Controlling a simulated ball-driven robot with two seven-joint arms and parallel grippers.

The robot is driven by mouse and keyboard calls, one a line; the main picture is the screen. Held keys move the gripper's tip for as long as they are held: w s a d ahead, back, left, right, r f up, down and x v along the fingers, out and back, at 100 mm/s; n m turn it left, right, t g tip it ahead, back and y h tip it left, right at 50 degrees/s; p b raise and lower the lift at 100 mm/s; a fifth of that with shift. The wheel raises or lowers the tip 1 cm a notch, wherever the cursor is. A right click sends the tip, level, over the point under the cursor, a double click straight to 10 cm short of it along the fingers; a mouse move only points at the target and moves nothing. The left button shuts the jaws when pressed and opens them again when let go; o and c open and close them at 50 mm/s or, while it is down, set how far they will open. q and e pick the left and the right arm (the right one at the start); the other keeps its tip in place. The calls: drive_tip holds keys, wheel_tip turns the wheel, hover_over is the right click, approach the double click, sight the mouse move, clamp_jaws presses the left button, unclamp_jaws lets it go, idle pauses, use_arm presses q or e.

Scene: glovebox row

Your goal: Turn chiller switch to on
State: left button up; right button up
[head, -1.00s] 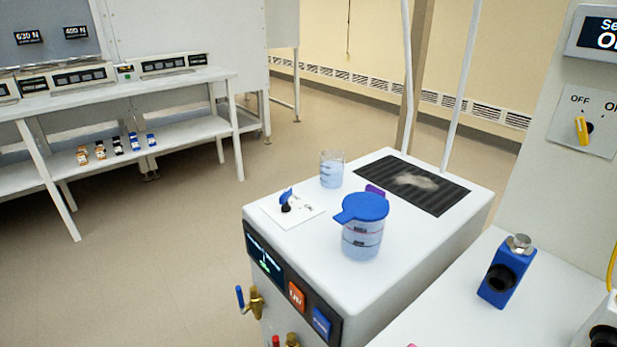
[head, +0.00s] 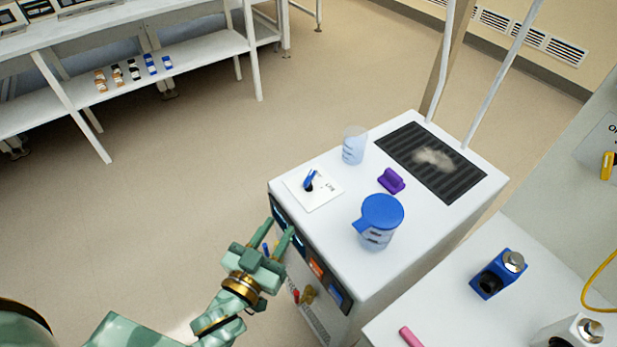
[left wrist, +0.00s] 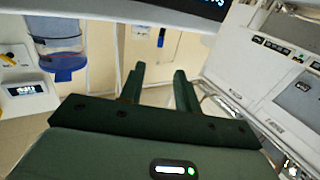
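The chiller (head: 335,235) is a white box with a dark front panel, in the middle right of the head view. Its switch (head: 309,181) is a blue lever on a white plate (head: 322,197) on the chiller's top, near the left corner; the plate's lettering is too small to read surely. My left gripper (head: 280,228) is in front of the chiller's front panel, below and nearer than the switch, apart from it. Its fingers are spread with nothing between them; in the left wrist view the fingers (left wrist: 158,85) also stand apart. My right gripper is not in view.
On the chiller top stand a clear beaker (head: 354,145), a purple object (head: 391,180) and a blue-lidded jug (head: 380,222), beside a dark grille (head: 432,160). A blue device (head: 498,273) stands on the white bench at right. The floor at left is clear.

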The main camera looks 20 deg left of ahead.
sight(305, 186)
use_arm(q)
drive_tip(key=w, duration=0.4)
drive_tip(key=w+d+b, duration=0.1)
drive_tip(key=w, duration=0.4)
drive_tip(key=w+d, duration=0.1)
drive_tip(key=w, duration=0.4)
drive_tip(key=shift+b, duration=0.4)
clamp_jaws()
